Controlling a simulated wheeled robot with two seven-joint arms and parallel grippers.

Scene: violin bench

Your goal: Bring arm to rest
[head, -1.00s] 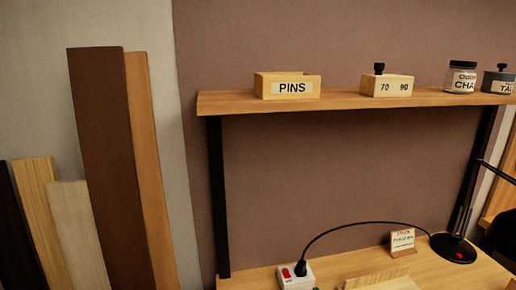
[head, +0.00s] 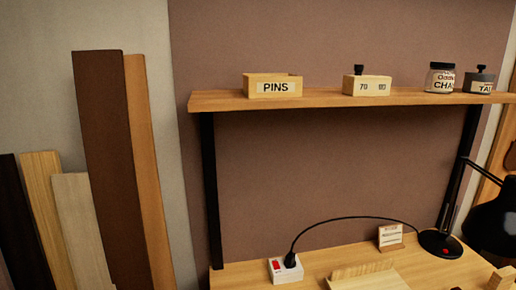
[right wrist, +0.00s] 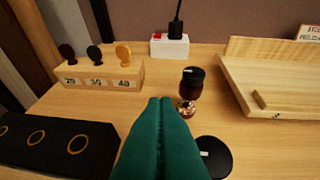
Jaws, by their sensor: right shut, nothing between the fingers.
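My right gripper (right wrist: 160,102) shows in the right wrist view as two green fingers pressed together with nothing between them. It is above the wooden bench top (right wrist: 205,122). A small dark-capped tool with a reddish-brown lower part (right wrist: 190,90) stands just beyond and right of the fingertips, and a black disc (right wrist: 214,157) lies to their right. I cannot tell whether the fingers touch either one. Neither gripper shows in the head view, and my left gripper is in no view.
Left of the fingers are a numbered wooden block with knobs (right wrist: 95,73) and a dark strip with rings (right wrist: 50,140). A power strip (right wrist: 170,46) and a wooden tray (right wrist: 268,100) stand behind. A shelf (head: 340,101), a lamp (head: 440,243) and upright boards (head: 108,165) frame the bench.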

